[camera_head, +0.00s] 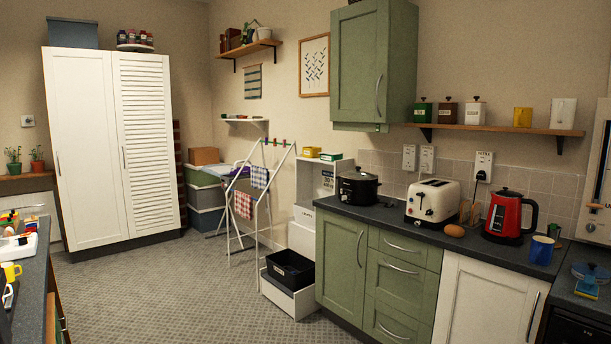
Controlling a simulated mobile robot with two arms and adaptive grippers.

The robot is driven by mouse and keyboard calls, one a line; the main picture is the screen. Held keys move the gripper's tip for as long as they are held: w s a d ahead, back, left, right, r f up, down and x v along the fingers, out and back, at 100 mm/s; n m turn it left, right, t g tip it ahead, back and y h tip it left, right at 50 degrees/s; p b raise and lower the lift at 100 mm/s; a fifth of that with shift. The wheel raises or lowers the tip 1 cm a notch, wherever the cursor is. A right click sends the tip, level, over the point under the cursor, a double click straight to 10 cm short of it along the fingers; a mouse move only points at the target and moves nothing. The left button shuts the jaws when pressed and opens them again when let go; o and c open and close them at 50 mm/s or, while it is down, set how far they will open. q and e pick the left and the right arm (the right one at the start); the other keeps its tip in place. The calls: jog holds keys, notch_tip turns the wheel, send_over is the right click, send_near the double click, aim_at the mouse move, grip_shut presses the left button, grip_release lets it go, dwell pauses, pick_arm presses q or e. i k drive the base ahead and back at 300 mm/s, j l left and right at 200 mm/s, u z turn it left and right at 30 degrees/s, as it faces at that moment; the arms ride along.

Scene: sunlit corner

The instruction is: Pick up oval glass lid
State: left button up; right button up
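A black slow cooker (357,187) stands on the dark counter at the left end of the green cabinets. An oval glass lid (358,174) with a dark knob appears to sit on top of it; the glass is small and hard to make out at this distance. Neither of my grippers shows in the head view.
A white toaster (432,202), a red kettle (509,216) and a blue mug (541,250) stand along the dark counter (400,232). The tiled floor (180,290) is clear.

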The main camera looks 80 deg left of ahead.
aim_at(354, 174)
jog(key=j+u, duration=0.1)
jog(key=u, duration=2.2)
jog(key=i+j+u, duration=0.15)
jog(key=i, duration=0.6)
jog(key=i+l+u, duration=0.2)
jog(key=i, duration=0.55)
jog(key=i+u, duration=0.15)
jog(key=i, duration=0.6)
jog(key=i+u, duration=0.25)
jog(key=i, duration=0.7)
jog(key=i+u, duration=0.25)
jog(key=i, duration=0.7)
